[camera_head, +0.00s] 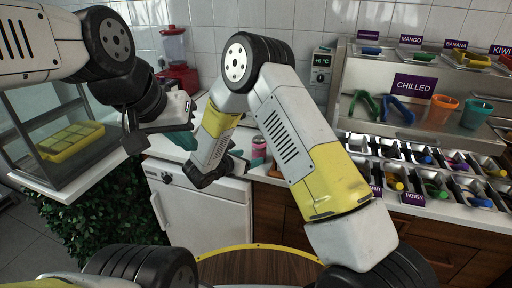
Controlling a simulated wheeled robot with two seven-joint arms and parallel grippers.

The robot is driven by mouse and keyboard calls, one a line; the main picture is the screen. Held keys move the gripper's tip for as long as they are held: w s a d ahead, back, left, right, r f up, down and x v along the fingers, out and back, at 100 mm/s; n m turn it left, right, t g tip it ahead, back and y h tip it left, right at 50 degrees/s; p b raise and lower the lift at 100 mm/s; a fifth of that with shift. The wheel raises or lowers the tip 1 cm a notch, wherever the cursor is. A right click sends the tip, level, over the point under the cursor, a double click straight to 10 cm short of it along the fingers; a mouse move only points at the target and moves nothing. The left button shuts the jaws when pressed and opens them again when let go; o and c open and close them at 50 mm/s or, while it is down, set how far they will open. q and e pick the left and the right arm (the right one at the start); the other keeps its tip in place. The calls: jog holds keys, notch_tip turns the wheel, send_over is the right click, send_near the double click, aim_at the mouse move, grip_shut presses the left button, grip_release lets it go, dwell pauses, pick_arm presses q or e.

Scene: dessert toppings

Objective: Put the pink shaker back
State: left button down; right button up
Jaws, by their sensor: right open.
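The pink shaker (259,147) stands on the white counter in the middle of the view, partly hidden by my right arm and gripper. My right gripper (247,162) is low at the counter's front edge, its teal fingers beside the shaker's lower part. It is open; I cannot tell whether the shaker is between the fingers. My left gripper (184,128) is up at the left, apart from the shaker, in front of the counter near the blender. Its fingers are seen from the side, so their opening is unclear.
A red blender (176,62) stands at the back left. A glass case with a yellow tray (70,142) is at far left. At right are topping bins with coloured-handled tools, a CHILLED sign (413,86), an orange cup (441,109) and a teal cup (476,114).

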jog(key=s+d+r+m+g, duration=0.7)
jog(key=s+d+r+m, duration=0.6)
jog(key=d+r, duration=0.3)
jog(key=s+d+r+m+t+y, duration=0.1)
jog(key=s+r+m+y, duration=0.3)
jog(key=s+m, duration=0.4)
jog(key=s+d+r+m+y, duration=0.1)
jog(key=s+r+m+y, duration=0.4)
jog(key=s, duration=0.4)
jog(key=shift+r+m+t+y, duration=0.35)
jog(key=shift+r+m, duration=0.35)
jog(key=shift+m, duration=0.7)
jog(key=shift+d, duration=0.1)
